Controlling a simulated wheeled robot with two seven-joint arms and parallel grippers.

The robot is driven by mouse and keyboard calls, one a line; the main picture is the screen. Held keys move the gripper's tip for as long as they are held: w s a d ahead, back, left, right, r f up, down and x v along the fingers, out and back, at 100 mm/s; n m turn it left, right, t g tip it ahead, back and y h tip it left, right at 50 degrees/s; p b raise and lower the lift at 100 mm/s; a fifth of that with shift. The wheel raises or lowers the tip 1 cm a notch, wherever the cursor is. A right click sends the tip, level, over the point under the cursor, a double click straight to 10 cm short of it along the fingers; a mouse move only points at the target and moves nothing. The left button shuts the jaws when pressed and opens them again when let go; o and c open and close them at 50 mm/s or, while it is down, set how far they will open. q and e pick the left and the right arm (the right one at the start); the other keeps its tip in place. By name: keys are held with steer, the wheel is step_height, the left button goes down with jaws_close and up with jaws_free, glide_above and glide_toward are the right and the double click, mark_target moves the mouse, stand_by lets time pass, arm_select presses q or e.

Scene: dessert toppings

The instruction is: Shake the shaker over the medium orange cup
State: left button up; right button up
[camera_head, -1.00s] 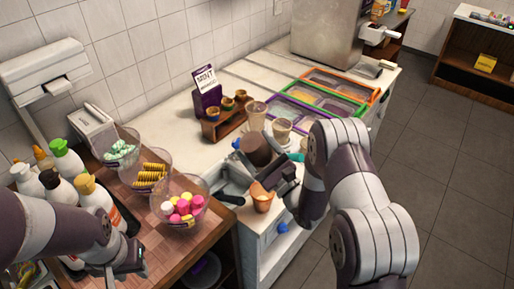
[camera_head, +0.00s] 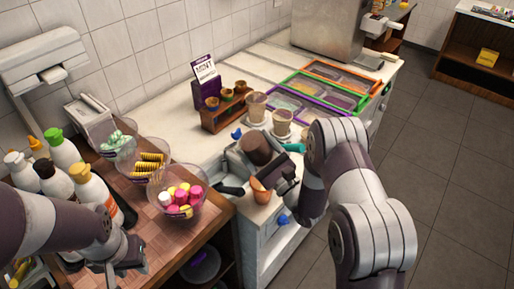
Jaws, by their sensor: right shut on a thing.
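The orange cup (camera_head: 260,194) stands near the front edge of the white counter; my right gripper partly covers it. A brown, round-ended shaker (camera_head: 256,148) is at the jaws of my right gripper (camera_head: 254,164), which is shut on it. The shaker is above and just behind the cup in the picture; its exact tilt and its outlet are hard to make out. My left gripper (camera_head: 124,264) is low at the left, over the wooden counter near the squeeze bottles. Its fingertips are too dark to tell whether they are open.
A glass bowl of pink, white and yellow sweets (camera_head: 178,207) stands left of the cup. Two clear cups (camera_head: 257,107) (camera_head: 282,122) stand behind the shaker. A wooden holder (camera_head: 226,115) with small bowls and topping trays (camera_head: 328,88) are further back. Bottles (camera_head: 92,186) crowd the left.

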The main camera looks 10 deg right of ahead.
mark_target(258, 135)
steer(key=shift+r, duration=0.1)
steer(key=shift+r+p, duration=3.3)
steer(key=shift+r, duration=0.5)
steer(key=shift+f, duration=0.2)
step_height(258, 135, down, 8)
steer(key=b, duration=0.7)
steer(key=shift+f, duration=0.25)
steer(key=shift+w+r+p, duration=0.1)
steer(key=shift+r+p, duration=0.2)
steer(key=shift+s+r, duration=0.1)
steer(key=shift+s, duration=0.1)
steer(key=shift+w, duration=0.1)
